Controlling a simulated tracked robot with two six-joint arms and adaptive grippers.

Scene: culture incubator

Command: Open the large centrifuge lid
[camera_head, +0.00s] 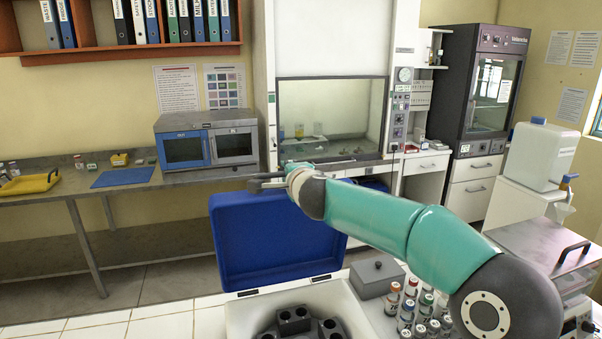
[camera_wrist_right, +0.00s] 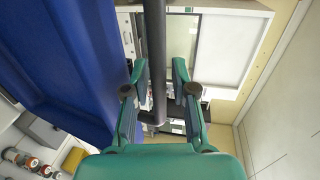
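The large centrifuge (camera_head: 240,318) stands at the bottom centre of the head view, its dark rotor (camera_head: 295,322) exposed. Its blue lid (camera_head: 275,240) stands raised, tilted up behind the opening. My right arm reaches across from the right, and its gripper (camera_head: 270,181) is at the lid's top edge. In the right wrist view my right gripper (camera_wrist_right: 158,92) has its fingers apart, with a dark bar (camera_wrist_right: 154,50), seemingly the lid's handle, between them and gaps on both sides. The blue lid (camera_wrist_right: 65,70) fills the left of that view. My left gripper is not in view.
Capped vials (camera_head: 408,315) and a grey lidded box (camera_head: 377,276) stand right of the centrifuge. Behind are a bench with a blue-fronted appliance (camera_head: 208,143), a blue mat (camera_head: 123,176) and a fume hood (camera_head: 330,110). A white dispenser (camera_head: 540,155) stands at the right.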

